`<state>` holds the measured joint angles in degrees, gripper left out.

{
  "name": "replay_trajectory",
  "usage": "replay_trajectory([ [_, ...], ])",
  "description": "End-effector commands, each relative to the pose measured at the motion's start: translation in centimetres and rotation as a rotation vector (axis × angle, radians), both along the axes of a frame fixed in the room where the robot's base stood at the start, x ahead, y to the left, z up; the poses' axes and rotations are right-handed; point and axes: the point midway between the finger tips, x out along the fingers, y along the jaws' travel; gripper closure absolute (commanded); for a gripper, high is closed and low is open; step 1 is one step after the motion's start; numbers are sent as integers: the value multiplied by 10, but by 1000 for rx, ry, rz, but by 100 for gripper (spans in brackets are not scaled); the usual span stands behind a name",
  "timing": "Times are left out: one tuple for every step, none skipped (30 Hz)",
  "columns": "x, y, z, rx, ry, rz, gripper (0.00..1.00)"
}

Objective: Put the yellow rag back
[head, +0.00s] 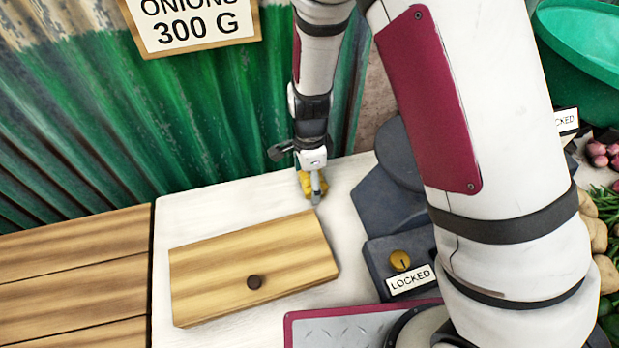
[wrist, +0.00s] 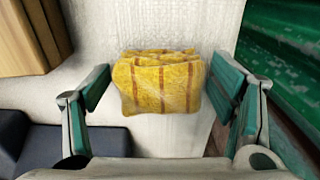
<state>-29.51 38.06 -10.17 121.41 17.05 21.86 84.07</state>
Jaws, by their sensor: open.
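The yellow rag (wrist: 160,84) is folded, with darker orange stripes, and lies on the white counter (wrist: 200,20). In the head view the rag (head: 305,183) is partly hidden behind my gripper (head: 318,185), near the green corrugated wall. My gripper (wrist: 160,95) is open in the wrist view, with one green-padded finger on each side of the rag.
A wooden box or lid (head: 250,265) with a dark knob is close in front of the rag. A dark grey scale-like device (head: 390,205) with a "LOCKED" label (head: 410,280) stands to the right. The green wall (head: 200,110) is close behind. Bare counter lies left of the rag.

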Motion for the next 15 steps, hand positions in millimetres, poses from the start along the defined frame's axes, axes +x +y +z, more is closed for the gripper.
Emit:
replay_trajectory([
  [0,0,2,0,-1,0,22],
  [0,0,5,0,-1,0,22],
  [0,0,8,0,-2,0,22],
  [1,1,12,1,-4,1,22],
  [1,1,17,1,-5,1,22],
  [1,1,23,2,-4,1,22],
  [1,1,29,1,-5,1,22],
  [1,1,35,2,-6,1,22],
  [1,1,44,2,-6,2,22],
  [1,1,50,2,-6,2,22],
  [1,1,57,2,-6,1,22],
  [1,1,65,2,-6,0,22],
  [0,1,72,2,-5,1,22],
  [0,1,78,2,-6,2,22],
  [0,1,85,2,-4,2,22],
])
